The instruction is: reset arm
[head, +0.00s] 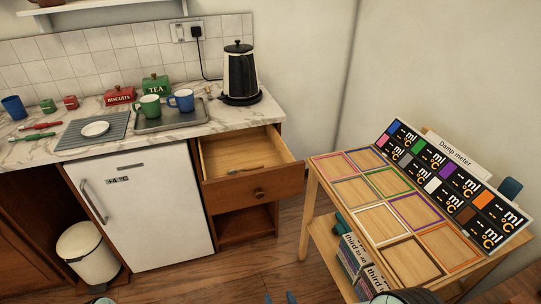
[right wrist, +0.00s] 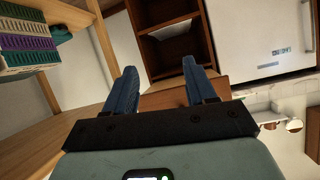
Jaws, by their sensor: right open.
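My right gripper (head: 279,298) shows only as two blue fingertips at the bottom edge of the head view. In the right wrist view its two blue fingers (right wrist: 158,85) stand wide apart with nothing between them. Part of my right arm shows at the bottom right of the head view. My left gripper is not in view. The right gripper is apart from the furniture in the head view, in front of the cabinet and left of the wooden table (head: 312,190).
An open drawer (head: 250,185) holding a utensil (head: 245,170) juts out beside the white fridge (head: 140,215). The counter carries a kettle (head: 240,75), a tray with mugs (head: 170,117) and tins. The table bears coloured frames and labelled cards (head: 450,175). Bare floor (head: 235,270) lies between.

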